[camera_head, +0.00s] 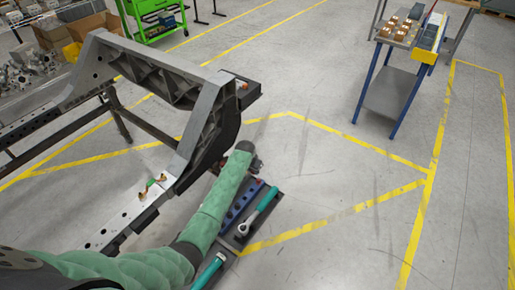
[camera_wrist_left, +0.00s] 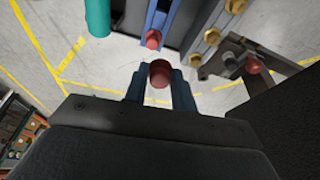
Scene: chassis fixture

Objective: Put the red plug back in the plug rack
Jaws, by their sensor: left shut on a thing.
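My left gripper (camera_wrist_left: 160,85) is shut on a red plug (camera_wrist_left: 159,72), whose rounded red end shows between the two fingers in the left wrist view. A blue rack (camera_wrist_left: 163,14) lies beyond the fingertips, with another red round end (camera_wrist_left: 153,40) at its near end. The held plug appears apart from the rack. In the head view my left gripper (camera_head: 256,164) is a small dark shape at the end of the green sleeve, above the blue rack (camera_head: 234,208). The plug cannot be made out there. My right gripper is not in view.
A teal-handled tool (camera_head: 259,210) lies beside the rack, and another teal handle (camera_head: 209,271) is nearer. The large grey chassis frame (camera_head: 150,70) stands close to my left arm. A cart (camera_head: 391,92) stands at the back right.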

